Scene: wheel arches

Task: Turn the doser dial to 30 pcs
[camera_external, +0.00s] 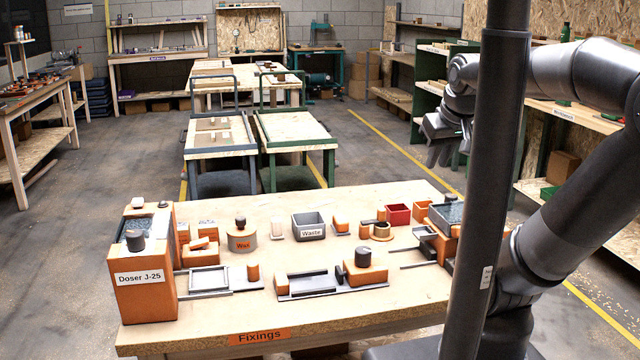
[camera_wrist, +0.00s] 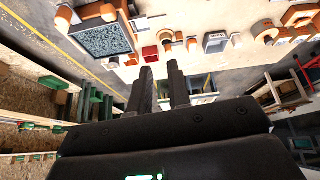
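The doser (camera_external: 142,285) is an orange box labelled "Doser J-25" at the left front of the table in the external view. Its dark round dial (camera_external: 135,240) stands on top; the scale and setting are too small to read. My gripper (camera_external: 438,155) hangs in the air at the upper right, beyond the table's right side and far from the dial. In the wrist view my gripper (camera_wrist: 160,70) shows two dark fingers apart with nothing between them. I cannot make out the doser in the wrist view.
The table (camera_external: 280,207) holds a grey "Waste" bin (camera_external: 311,230), a red bin (camera_external: 398,214), an orange block with a dark knob (camera_external: 365,265) and several small orange parts. A dark post (camera_external: 487,180) blocks part of the external view.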

